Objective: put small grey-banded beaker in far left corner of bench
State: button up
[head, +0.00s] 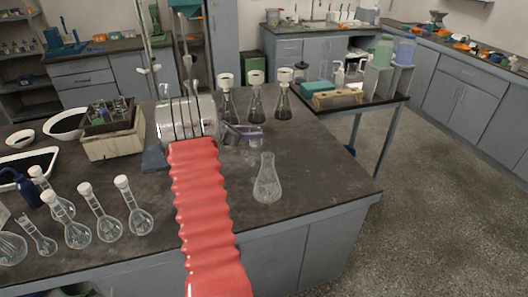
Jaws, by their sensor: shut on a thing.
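My gripper (237,133) shows small in the head view, dark grey and purple, just right of my arm's silver wrist and over the far middle part of the dark bench (325,178). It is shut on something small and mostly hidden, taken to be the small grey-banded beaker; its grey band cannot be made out. I cannot tell whether it touches the bench top. The bench's far left corner is not clearly in view; white basins stand along that far left side.
A clear conical flask (267,182) stands nearer on the right. Dark-liquid flasks (256,103) stand behind my gripper. At left are a basin (68,123), a box of small glassware (113,143), a blue bottle (27,187) and several stoppered round flasks (101,221). The bench's right front is clear.

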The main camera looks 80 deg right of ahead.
aim_at(252, 146)
jog(key=shift+f, duration=1.7)
jog(key=shift+w+f, duration=0.1)
jog(key=shift+f, duration=1.75)
jog(key=shift+f, duration=0.15)
jog(key=o, duration=1.1)
jog(key=shift+c, duration=0.2)
